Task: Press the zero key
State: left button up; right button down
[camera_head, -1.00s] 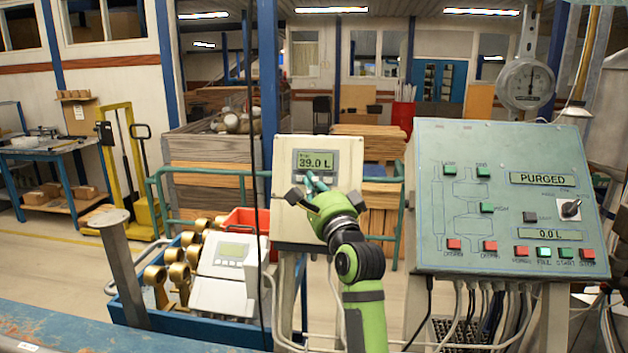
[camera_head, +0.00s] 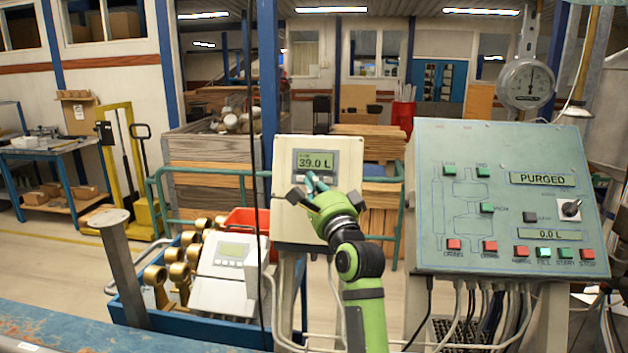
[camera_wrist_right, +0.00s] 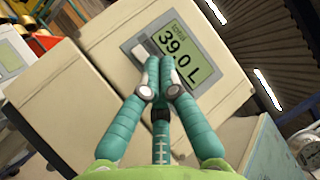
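The cream meter box (camera_head: 345,218) faces me in the middle of the head view, with a display (camera_head: 315,162) reading 39.0 L. The display also shows large in the right wrist view (camera_wrist_right: 182,52). A pale grey key (camera_wrist_right: 139,52) shows beside the display there. My right gripper (camera_head: 314,182) is in front of the box, with its teal fingertips just below the display. In the wrist view its fingers (camera_wrist_right: 161,64) are together with nothing between them. The fingertips overlap the key area and hide part of it. I cannot tell whether they touch a key. My left gripper is not in view.
A sloped green control panel (camera_head: 460,240) with several buttons stands on the right. A blue crate (camera_head: 190,328) with brass fittings and a second white meter (camera_head: 228,270) is at the lower left. A dark cable (camera_head: 256,120) hangs left of the box.

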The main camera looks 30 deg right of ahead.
jog(key=shift+w+d+f, duration=0.1)
jog(key=shift+w+d, duration=0.1)
jog(key=shift+w, duration=0.05)
dwell(0.8)
jog(key=shift+s+a+r+p, duration=0.2)
jog(key=shift+s+a+p, duration=0.15)
jog(key=shift+p, duration=0.2)
jog(key=shift+s+a, duration=0.1)
jog(key=shift+s, duration=0.15)
jog(key=s+a+p, duration=0.1)
jog(key=s+a+r+p, duration=0.1)
jog(key=s+p, duration=0.1)
jog(key=shift+s+a+r+p, duration=0.3)
jog(key=shift+s+a, duration=0.05)
jog(key=shift+a, duration=0.05)
